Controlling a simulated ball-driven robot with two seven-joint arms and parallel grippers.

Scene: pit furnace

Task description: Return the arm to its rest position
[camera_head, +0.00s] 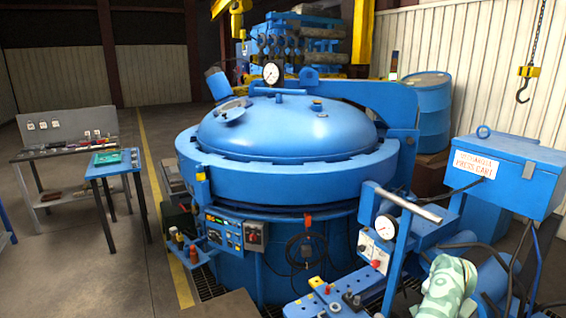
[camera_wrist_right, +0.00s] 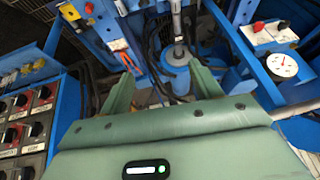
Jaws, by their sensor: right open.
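My right gripper (camera_wrist_right: 161,72) is open in the right wrist view, its two green fingers apart with nothing between them. Blue machine frame, black hoses and a grey cylinder show beyond the fingers. In the head view a patterned green part of my right arm (camera_head: 447,288) shows at the lower right, beside the blue press cart (camera_head: 493,175). The fingers cannot be made out there. My left gripper is in neither view.
A blue pit furnace (camera_head: 285,185) with a domed lid stands in the middle. The cart's gauge (camera_head: 386,227) and handle are close to my right arm; a gauge (camera_wrist_right: 283,66) and switch panel (camera_wrist_right: 22,120) flank the gripper. A hook (camera_head: 523,85) hangs right.

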